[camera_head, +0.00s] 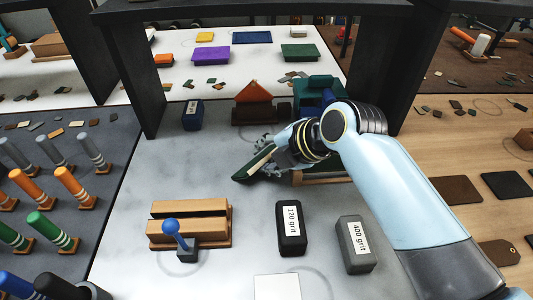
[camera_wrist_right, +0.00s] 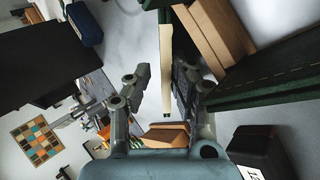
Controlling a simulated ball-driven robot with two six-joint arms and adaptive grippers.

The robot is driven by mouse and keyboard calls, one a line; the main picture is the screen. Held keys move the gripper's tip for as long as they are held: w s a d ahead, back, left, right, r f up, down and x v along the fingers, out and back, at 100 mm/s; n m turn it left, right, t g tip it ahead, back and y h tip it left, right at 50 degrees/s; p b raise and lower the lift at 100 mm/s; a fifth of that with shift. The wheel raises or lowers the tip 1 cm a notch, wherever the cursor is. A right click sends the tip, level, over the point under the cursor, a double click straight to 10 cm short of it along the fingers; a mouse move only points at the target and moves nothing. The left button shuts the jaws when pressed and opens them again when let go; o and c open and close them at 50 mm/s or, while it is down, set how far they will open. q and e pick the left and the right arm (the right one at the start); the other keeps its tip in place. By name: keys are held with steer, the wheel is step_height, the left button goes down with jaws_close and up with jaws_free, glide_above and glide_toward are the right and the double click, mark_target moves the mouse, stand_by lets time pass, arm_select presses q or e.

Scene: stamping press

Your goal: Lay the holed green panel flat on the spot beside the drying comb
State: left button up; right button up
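The green panel (camera_head: 246,173) is tilted at my right gripper (camera_head: 279,155), mid-table in the head view. In the right wrist view a pale strip (camera_wrist_right: 166,60), green at its far end, looks like its edge and runs between the fingers of my right gripper (camera_wrist_right: 162,68). A wooden stand with two parallel bars (camera_head: 190,207), perhaps the drying comb, is left of and nearer than the gripper. A white square (camera_head: 277,288) lies at the front edge; I cannot tell whether it is the spot. My left gripper is not in view.
A blue lever (camera_head: 171,228) stands before the wooden stand. The 120 grit block (camera_head: 290,230) and 400 grit block (camera_head: 355,245) stand to its right. A blue block (camera_head: 192,115) and a green press (camera_head: 318,88) are behind. Black frame legs (camera_head: 138,75) flank the back.

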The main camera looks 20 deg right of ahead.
steer(key=shift+o, duration=1.1)
steer(key=v, duration=1.2)
